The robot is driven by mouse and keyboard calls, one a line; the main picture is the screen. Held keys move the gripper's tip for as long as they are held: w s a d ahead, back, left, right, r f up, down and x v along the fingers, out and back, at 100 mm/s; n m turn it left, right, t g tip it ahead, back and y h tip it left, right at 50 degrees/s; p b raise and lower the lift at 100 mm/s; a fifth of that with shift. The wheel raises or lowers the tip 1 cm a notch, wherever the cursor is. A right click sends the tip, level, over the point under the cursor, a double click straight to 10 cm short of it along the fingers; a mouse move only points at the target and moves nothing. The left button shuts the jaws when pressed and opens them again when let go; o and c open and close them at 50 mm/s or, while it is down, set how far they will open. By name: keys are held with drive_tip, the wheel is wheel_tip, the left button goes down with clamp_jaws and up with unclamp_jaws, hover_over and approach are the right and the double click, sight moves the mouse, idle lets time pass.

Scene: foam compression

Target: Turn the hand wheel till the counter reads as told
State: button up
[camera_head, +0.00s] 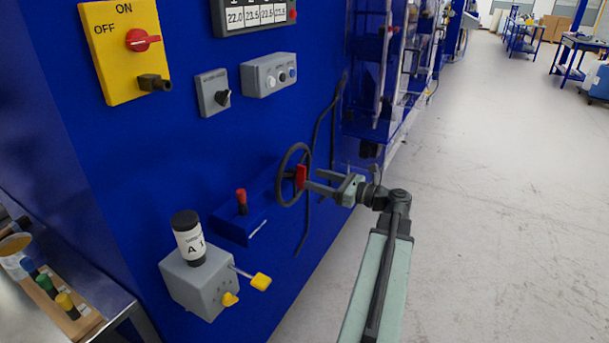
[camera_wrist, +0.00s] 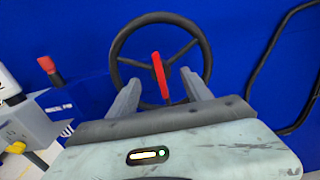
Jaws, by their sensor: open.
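The black hand wheel (camera_head: 283,187) with spokes and a red part (camera_head: 301,176) at its middle is on the blue machine side. In the wrist view the wheel (camera_wrist: 121,45) faces me, and the red bar (camera_wrist: 160,76) stands nearly upright across its lower middle. My gripper (camera_head: 304,178) is at the wheel. In the wrist view its two fingers (camera_wrist: 158,90) are apart, one on each side of the red bar, with gaps between. A display (camera_head: 255,15) at the top shows several numbers, such as 22.0 and 23.5; I cannot tell whether it is the counter.
A red-knobbed lever (camera_head: 241,198) is left of the wheel. A grey box (camera_head: 200,287) with yellow handles carries a bottle marked A1 (camera_head: 189,238). A yellow ON/OFF switch (camera_head: 112,55) is upper left. A black cable (camera_head: 318,150) hangs behind the wheel. Open floor (camera_head: 500,200) lies right.

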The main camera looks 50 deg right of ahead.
sight(302, 174)
drive_tip(key=x, duration=0.5)
drive_tip(key=shift+w+a, duration=0.1)
drive_tip(key=shift+w, duration=0.25)
clamp_jaws()
idle(0.9)
